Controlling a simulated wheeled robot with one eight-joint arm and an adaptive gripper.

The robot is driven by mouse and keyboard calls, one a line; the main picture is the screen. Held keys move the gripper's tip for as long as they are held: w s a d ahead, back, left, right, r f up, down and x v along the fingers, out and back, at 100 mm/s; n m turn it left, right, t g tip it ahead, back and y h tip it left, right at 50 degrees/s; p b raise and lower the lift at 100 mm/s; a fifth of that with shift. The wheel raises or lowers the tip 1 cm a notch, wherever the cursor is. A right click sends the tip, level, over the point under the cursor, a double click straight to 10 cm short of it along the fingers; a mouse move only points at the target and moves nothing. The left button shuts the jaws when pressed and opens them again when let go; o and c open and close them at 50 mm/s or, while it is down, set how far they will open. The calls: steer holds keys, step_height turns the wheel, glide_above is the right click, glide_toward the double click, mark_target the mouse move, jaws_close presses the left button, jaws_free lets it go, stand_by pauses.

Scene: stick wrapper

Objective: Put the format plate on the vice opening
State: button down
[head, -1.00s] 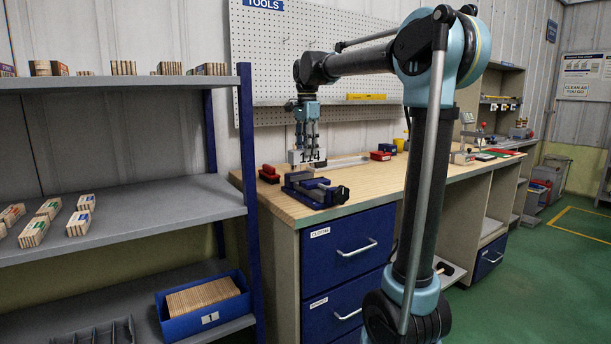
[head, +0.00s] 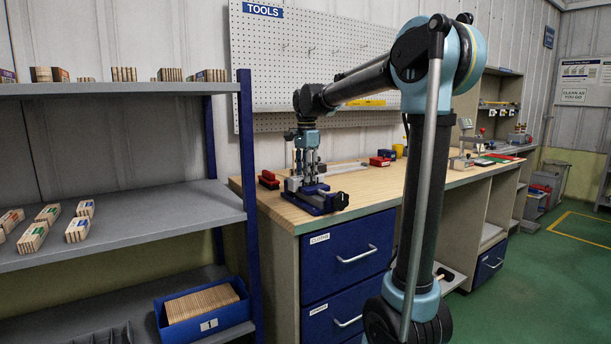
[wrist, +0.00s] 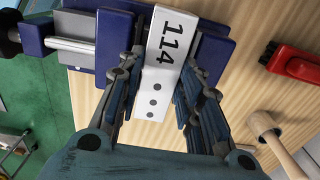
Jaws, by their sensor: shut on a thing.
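The format plate is white with "114" and several dark dots; it fills the middle of the wrist view (wrist: 160,70). My gripper (wrist: 155,85) is shut on it, one finger on each side. The blue vice (wrist: 112,40) with grey metal parts lies beneath the plate, at the top of the wrist view. The plate's far part overlaps the vice jaws; I cannot tell whether it touches them. In the head view my gripper (head: 303,180) is down at the vice (head: 325,199) on the bench's left end, and its fingers hide much of the jaws.
A red-handled tool (wrist: 292,64) and a wooden-handled tool (wrist: 265,130) lie on the wooden bench (head: 385,182) near the vice. Red and blue items (head: 380,161) stand farther right. A grey shelf (head: 140,210) with stacked blocks stands left. The bench's front edge is close to the vice.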

steer(key=c, duration=1.1)
jaws_free()
steer(key=shift+r, duration=0.1)
step_height(320, 180, up, 12)
